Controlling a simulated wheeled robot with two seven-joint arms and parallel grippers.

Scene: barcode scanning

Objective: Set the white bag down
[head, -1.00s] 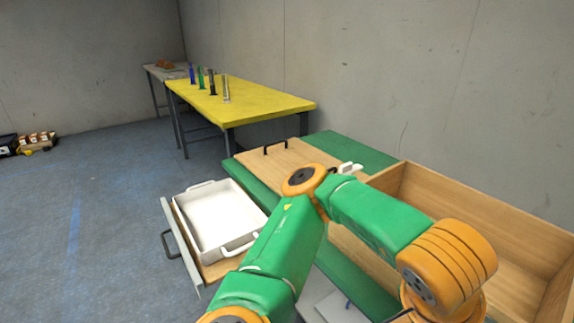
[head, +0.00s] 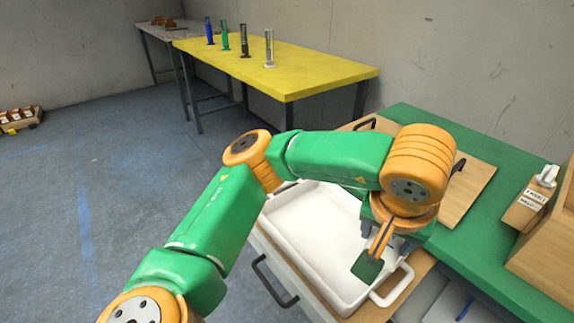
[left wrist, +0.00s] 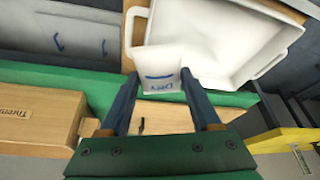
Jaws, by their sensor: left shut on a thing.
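My left gripper (head: 375,258) is above the right end of the white tray (head: 297,232) in the head view, close to the tray's near handle. In the left wrist view, its dark blue fingers (left wrist: 158,82) are shut on the white bag (left wrist: 162,62), which carries blue writing. The bag overlaps the rim of the white tray (left wrist: 225,40) there; I cannot tell whether they touch. In the head view the bag is mostly hidden behind the gripper. My right gripper is not in view.
A wooden box with labels (head: 526,208) is at right. A yellow table (head: 315,72) with several upright cylinders stands behind.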

